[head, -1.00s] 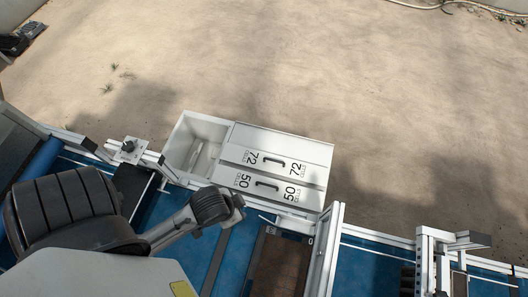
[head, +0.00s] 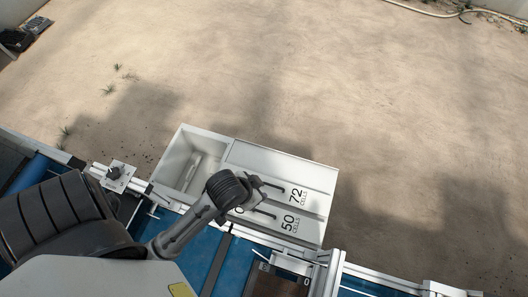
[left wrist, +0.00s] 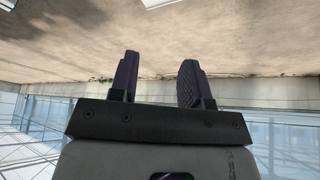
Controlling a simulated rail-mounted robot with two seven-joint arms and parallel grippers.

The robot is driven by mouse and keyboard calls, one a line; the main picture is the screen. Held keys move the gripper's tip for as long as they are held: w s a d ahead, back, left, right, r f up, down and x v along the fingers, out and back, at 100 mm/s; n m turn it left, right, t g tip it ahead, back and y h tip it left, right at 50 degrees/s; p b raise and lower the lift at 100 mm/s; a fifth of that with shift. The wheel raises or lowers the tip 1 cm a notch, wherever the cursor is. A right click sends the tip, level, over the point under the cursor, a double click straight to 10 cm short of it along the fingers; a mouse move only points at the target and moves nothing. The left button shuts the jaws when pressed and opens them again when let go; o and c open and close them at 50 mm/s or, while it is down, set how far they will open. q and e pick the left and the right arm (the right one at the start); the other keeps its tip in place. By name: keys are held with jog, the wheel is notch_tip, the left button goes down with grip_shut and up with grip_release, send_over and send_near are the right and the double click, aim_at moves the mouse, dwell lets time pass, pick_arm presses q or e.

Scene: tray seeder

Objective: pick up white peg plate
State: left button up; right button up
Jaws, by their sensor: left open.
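Two white plates with dark handles sit side by side in a white box beside the conveyor. One is marked 72 cells (head: 312,180) and the other 50 cells (head: 310,222). I cannot tell from the pictures which is the peg plate, and no pegs show. My left arm reaches over the box in the head view, with its dark wrist covering the left part of both plates. My left gripper is open and empty in the left wrist view (left wrist: 158,82), its two dark fingers apart. My right gripper is not in view.
The box's open compartment (head: 178,160) at its left end holds a pale piece. A blue conveyor (head: 205,255) with metal rails runs along the near side. A metal bracket (head: 117,175) stands left of the box. Bare sandy floor (head: 330,80) lies beyond.

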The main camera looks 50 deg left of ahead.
pick_arm(q)
jog(key=n+g+b, duration=0.1)
jog(key=n+g, duration=0.1)
send_over(265, 213)
jog(key=w, duration=0.1)
notch_tip(265, 213, down, 10)
jog(key=s+d+f+m+g+y, duration=0.1)
jog(key=s+f+m+g, duration=0.2)
jog(key=f, duration=0.8)
jog(key=s+d+f+m, duration=0.1)
jog(key=s+f+m, duration=0.3)
jog(key=f, duration=0.8)
jog(key=w+f+m+b, duration=0.1)
jog(key=f+m, duration=0.1)
jog(key=w+a+f+m+t+b, duration=0.1)
jog(key=w+f+m, duration=0.1)
jog(key=f, duration=0.1)
jog(key=w+f+m+b, duration=0.1)
jog(key=w+f+m, duration=0.1)
jog(key=f, duration=0.1)
jog(key=shift+a+f+y, duration=0.1)
jog(key=shift+a+y, duration=0.2)
jog(key=shift+y, duration=0.1)
jog(key=shift+t, duration=0.3)
jog(key=shift+b+x, duration=1.3)
jog(key=shift+x, duration=1.25)
